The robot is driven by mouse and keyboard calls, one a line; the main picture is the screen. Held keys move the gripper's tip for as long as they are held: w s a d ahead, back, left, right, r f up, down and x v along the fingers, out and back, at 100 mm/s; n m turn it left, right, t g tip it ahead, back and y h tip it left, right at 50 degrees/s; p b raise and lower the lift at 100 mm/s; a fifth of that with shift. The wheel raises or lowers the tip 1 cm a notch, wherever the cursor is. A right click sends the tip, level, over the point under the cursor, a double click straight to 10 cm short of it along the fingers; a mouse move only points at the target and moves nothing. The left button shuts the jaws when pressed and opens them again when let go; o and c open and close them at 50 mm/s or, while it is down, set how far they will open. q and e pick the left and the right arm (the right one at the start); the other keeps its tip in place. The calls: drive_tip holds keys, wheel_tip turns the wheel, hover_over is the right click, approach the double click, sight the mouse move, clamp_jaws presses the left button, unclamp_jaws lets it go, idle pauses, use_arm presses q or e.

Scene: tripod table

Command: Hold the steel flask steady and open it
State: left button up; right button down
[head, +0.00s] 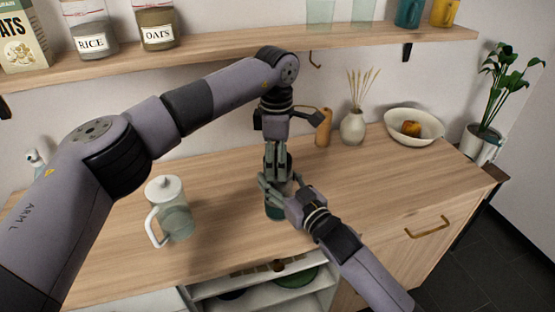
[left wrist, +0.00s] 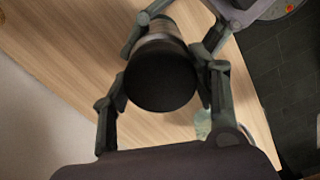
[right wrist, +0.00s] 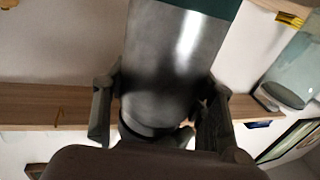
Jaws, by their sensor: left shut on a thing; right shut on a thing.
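The steel flask stands upright on the wooden counter, its teal lower part (head: 274,212) showing below my grippers in the head view. My left gripper (head: 277,165) comes down from above and is shut on the black cap (left wrist: 162,78); the steel body (left wrist: 160,28) shows behind the cap in the left wrist view. My right gripper (head: 279,189) is shut on the flask's body from the front right. The right wrist view shows the shiny steel body (right wrist: 165,65) between its fingers (right wrist: 160,108). I cannot tell whether the cap is loosened.
A glass jug with a white lid (head: 175,215) stands on the counter to the left. A shelf (head: 230,46) with jars hangs above.

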use_arm(q)
drive_tip(key=n, duration=0.6)
use_arm(e)
drive_tip(key=shift+f, duration=0.15)
use_arm(q)
drive_tip(key=n, duration=0.6)
drive_tip(key=shift+s+n, duration=0.1)
drive_tip(key=shift+n, duration=0.3)
drive_tip(key=shift+r, duration=0.15)
drive_tip(key=shift+r, duration=0.95)
drive_tip(key=shift+r, duration=0.1)
drive_tip(key=shift+r, duration=1.9)
use_arm(e)
drive_tip(key=c, duration=0.6)
unclamp_jaws()
